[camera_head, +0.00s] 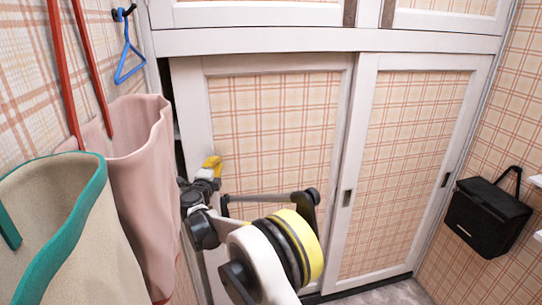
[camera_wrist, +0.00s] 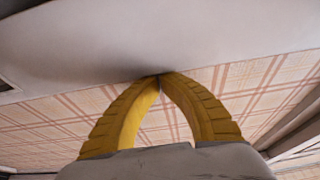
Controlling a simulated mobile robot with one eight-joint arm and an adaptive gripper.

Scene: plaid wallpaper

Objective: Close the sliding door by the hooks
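The left sliding door panel (camera_head: 270,120) has plaid paper in a white frame. A narrow dark gap (camera_head: 178,145) shows between its left edge and the side post, beside the wall hooks (camera_head: 122,13). The right sliding panel (camera_head: 410,150) stands beside it. My gripper (camera_head: 212,165) is in front of the left panel's left stile. In the wrist view my yellow fingers (camera_wrist: 162,76) meet at the tips, with nothing seen between them. The tips are at or very near the white frame (camera_wrist: 170,35); contact cannot be told.
A pink bag (camera_head: 140,180) and a cream bag with teal trim (camera_head: 60,240) hang at the left, close to my arm. A blue hanger (camera_head: 127,60) hangs on the hooks. A black box (camera_head: 487,215) is on the right wall.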

